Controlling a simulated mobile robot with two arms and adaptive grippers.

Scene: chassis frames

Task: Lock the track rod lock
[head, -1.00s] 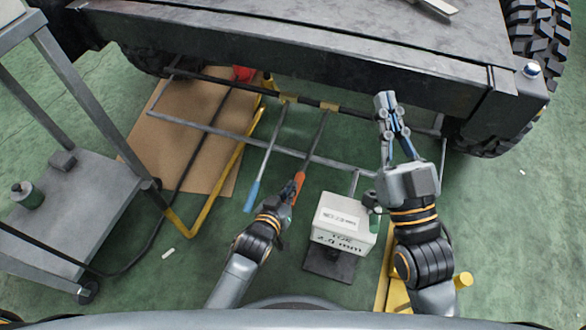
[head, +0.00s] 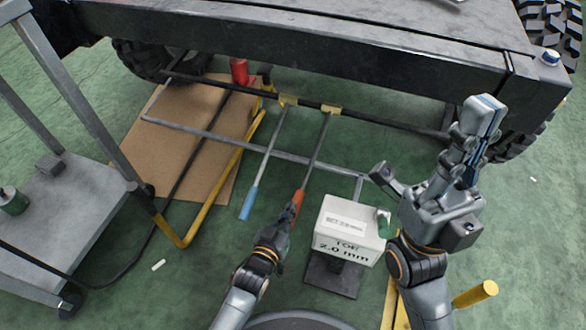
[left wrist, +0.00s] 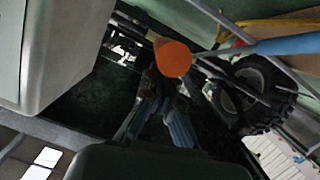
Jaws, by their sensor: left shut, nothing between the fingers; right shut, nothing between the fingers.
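Two levers hang from a dark rod (head: 385,124) under the vehicle. One has an orange handle (head: 299,197), the other a blue handle (head: 250,203). My left gripper (head: 291,212) is shut at the near end of the orange handle; in the head view the two overlap. In the left wrist view, the orange handle's round end (left wrist: 173,57) is just beyond the shut fingertips (left wrist: 160,95), and the blue handle (left wrist: 288,44) lies to the right. Whether the fingers touch the orange handle is unclear. My right gripper (head: 480,125) is shut, raised in front of the vehicle beam.
A white box (head: 347,232) reading "TOE 2.0 mm" stands on a post between my arms. A grey cart (head: 75,215) is at left. A yellow bar (head: 222,185) and cardboard (head: 180,140) lie left of the levers. The vehicle beam (head: 290,65) spans the back.

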